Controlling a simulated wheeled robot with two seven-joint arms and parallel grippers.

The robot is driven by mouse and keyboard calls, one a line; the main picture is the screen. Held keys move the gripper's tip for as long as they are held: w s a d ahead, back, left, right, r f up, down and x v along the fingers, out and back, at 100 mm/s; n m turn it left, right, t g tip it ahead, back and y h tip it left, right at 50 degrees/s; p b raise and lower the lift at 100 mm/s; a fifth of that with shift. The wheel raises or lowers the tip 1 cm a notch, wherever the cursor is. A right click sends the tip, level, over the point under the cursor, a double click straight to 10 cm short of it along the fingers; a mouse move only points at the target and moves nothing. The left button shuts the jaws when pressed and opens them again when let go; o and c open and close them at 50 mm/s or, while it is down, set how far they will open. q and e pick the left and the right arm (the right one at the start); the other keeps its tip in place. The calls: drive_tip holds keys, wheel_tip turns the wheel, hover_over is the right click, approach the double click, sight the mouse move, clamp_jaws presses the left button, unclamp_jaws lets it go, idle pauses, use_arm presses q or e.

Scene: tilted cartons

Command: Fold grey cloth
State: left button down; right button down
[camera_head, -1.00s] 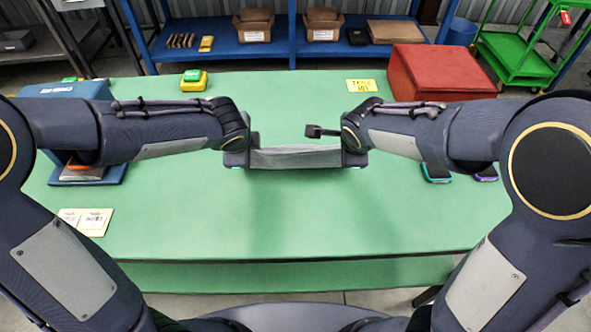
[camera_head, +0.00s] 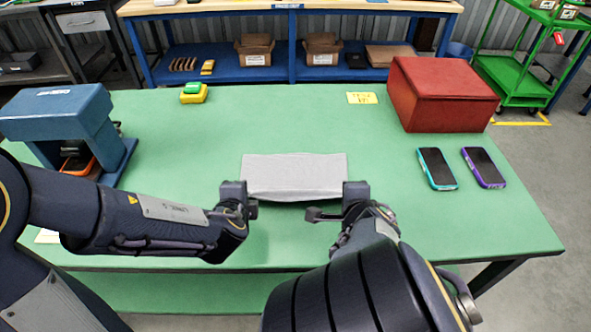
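The grey cloth (camera_head: 294,174) lies on the green table as a flat, wide rectangle. Its near edge bows slightly and has a dark shadow beneath it. My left gripper (camera_head: 235,195) is at the cloth's near left corner. My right gripper (camera_head: 353,193) is at its near right corner. Both appear to touch or nearly touch the cloth. The fingertips are too small and partly hidden, so I cannot tell whether they grip it.
A blue stand (camera_head: 60,112) is at the table's left, a red box (camera_head: 440,94) at the back right. Two phones (camera_head: 436,168) (camera_head: 484,167) lie on the right. A yellow-green button box (camera_head: 193,93) and yellow note (camera_head: 362,98) are at the back. The table around the cloth is clear.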

use_arm(q)
drive_tip(key=shift+s+d+f, duration=0.1)
drive_tip(key=shift+s+f, duration=0.05)
drive_tip(key=shift+s, duration=0.05)
use_arm(e)
drive_tip(key=shift+s+f, duration=0.1)
drive_tip(key=shift+s, duration=0.05)
use_arm(q)
drive_tip(key=c, duration=1.3)
unclamp_jaws()
use_arm(e)
drive_tip(key=c, duration=1.3)
unclamp_jaws()
use_arm(q)
drive_tip(key=shift+r, duration=0.35)
use_arm(e)
drive_tip(key=shift+r, duration=0.3)
use_arm(q)
drive_tip(key=s+r, duration=0.4)
drive_tip(key=r, duration=0.1)
drive_tip(key=s+r, duration=0.2)
drive_tip(key=r, duration=0.1)
drive_tip(key=shift+r, duration=0.15)
use_arm(e)
drive_tip(key=s+r, duration=0.4)
drive_tip(key=r, duration=0.1)
drive_tip(key=s+r, duration=0.2)
drive_tip(key=r, duration=0.1)
drive_tip(key=shift+r, duration=0.2)
